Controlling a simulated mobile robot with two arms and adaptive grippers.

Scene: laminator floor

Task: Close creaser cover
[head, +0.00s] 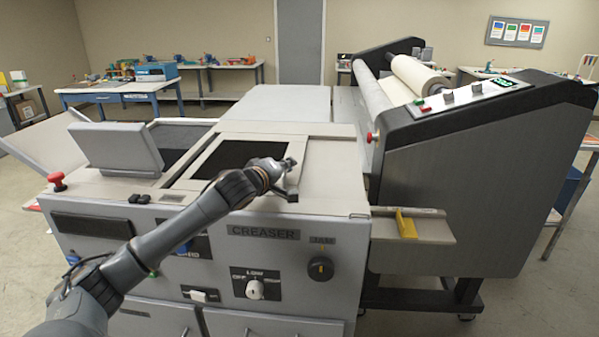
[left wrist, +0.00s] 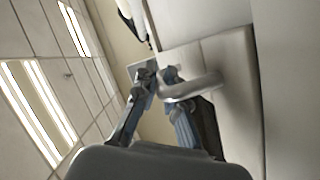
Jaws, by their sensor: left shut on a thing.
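The creaser (head: 205,272) is the grey machine marked CREASER. The creaser cover (head: 195,172), a light frame around a dark window, lies nearly level on its top; I cannot tell whether a small gap remains below it. My left gripper (head: 284,170) is over the cover's right side, and my forearm hides part of the front. In the left wrist view my left gripper (left wrist: 158,76) is shut on the cover handle (left wrist: 197,87), a pale bar. My right gripper is not in view.
A tilted screen box (head: 118,148) and a red stop button (head: 57,180) stand left of the cover. The laminator (head: 470,170) with its rolls rises at the right. A side shelf with a yellow piece (head: 406,224) juts out at the front right.

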